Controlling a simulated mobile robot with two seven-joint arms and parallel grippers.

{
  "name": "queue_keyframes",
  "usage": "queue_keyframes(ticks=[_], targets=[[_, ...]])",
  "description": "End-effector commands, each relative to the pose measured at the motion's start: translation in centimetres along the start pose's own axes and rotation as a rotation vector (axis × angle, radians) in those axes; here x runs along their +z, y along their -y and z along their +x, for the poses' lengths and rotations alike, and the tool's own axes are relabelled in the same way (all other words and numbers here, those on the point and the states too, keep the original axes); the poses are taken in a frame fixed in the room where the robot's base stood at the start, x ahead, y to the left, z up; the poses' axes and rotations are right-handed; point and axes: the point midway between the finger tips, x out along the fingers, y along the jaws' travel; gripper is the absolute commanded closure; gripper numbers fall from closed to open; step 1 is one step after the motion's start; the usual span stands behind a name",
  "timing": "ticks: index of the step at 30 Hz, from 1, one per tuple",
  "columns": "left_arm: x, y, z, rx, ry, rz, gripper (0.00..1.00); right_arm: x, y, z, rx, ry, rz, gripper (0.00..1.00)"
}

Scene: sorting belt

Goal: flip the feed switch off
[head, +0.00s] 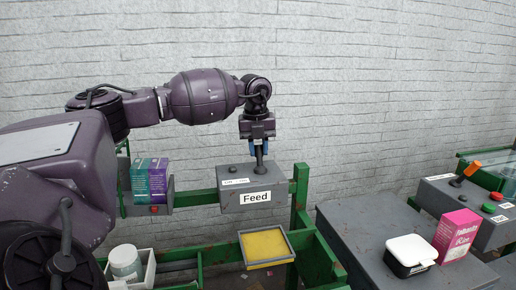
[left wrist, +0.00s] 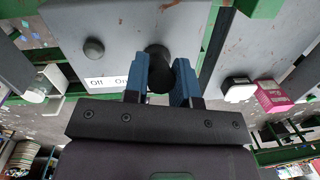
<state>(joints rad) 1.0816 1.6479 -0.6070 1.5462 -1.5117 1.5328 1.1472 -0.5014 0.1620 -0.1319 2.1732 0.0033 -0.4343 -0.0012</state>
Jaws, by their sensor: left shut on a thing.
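The feed switch is a grey box (head: 240,176) with a white "Feed" label on its front, mounted on a green rail. It also shows in the left wrist view (left wrist: 115,25). Its dark lever (head: 259,168) stands up on the right part of the box top. A white Off/On label (left wrist: 107,82) lies to the left of the lever. My left gripper (head: 259,152) is above the box, pointing down. Its blue fingers (left wrist: 160,82) are shut on the lever's dark knob (left wrist: 158,60), one on each side. The fingers partly hide the lever. My right gripper is out of view.
A small dark knob (left wrist: 94,48) sits on the box left of the lever. Teal and purple cartons (head: 150,180) stand left. A yellow-bottomed tray (head: 266,264) lies below. A grey surface (head: 360,230) at right bears a white-lidded box (head: 411,250) and a pink carton (head: 457,237).

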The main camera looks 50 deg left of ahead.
Motion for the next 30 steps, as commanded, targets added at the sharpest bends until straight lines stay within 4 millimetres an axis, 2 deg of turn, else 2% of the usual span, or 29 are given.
queue_keyframes(ticks=[9, 23, 30], targets=[[-1.0, 0.1, -0.6, 0.042, 0.246, 0.025, 1.0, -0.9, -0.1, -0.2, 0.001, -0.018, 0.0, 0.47], [-3.4, 0.6, 0.1, 0.115, 0.617, 0.055, 1.0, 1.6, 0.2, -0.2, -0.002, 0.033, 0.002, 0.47], [-4.2, 0.8, 0.2, 0.134, 0.734, 0.063, 1.0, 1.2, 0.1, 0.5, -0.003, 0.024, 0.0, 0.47]])
